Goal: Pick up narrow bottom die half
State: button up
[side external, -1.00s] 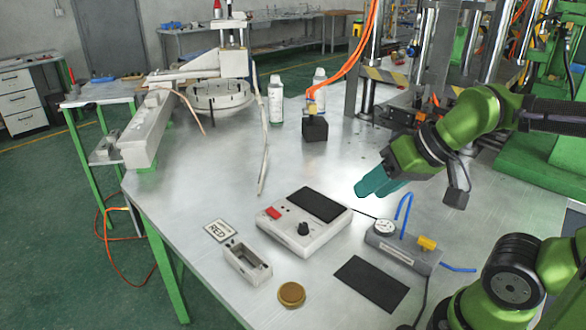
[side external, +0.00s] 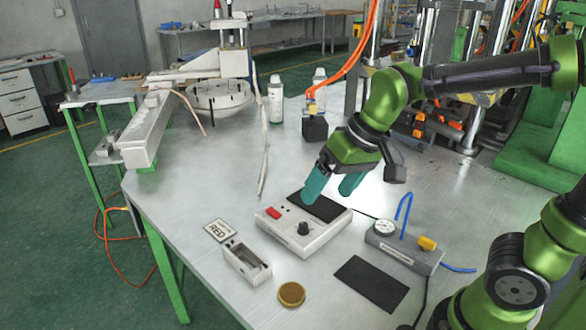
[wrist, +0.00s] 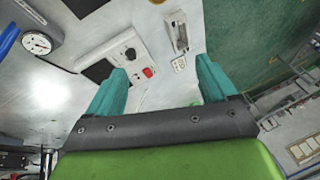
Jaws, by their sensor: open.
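A narrow light-grey block with an open rectangular cavity (side external: 233,262), which looks like the narrow bottom die half, lies near the table's front left edge. It also shows in the wrist view (wrist: 183,46), at the top, beyond my fingers. My gripper (side external: 326,194) has two teal fingers spread apart with nothing between them. It is above the back of the control box, up and to the right of the grey block, and does not touch the block. In the wrist view my gripper (wrist: 160,70) is also open.
The control box (side external: 305,241) with a red switch and black knob stands right of the block. A gauge unit (side external: 403,254) and black mat (side external: 358,283) are farther right.

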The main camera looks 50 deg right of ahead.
aim_at(245, 254)
jog(key=w+a+f+n+g+h, duration=0.1)
jog(key=w+a+f+g, duration=0.1)
jog(key=w+a, duration=0.45)
jog(key=w+a+f+n+g+h, duration=0.1)
jog(key=w+a+f+g, duration=0.15)
jog(key=w, duration=0.65)
notch_tip(245, 254, down, 17)
jog(key=shift+r, duration=0.1)
jog(key=shift+f, duration=0.25)
jog(key=c, duration=1.5)
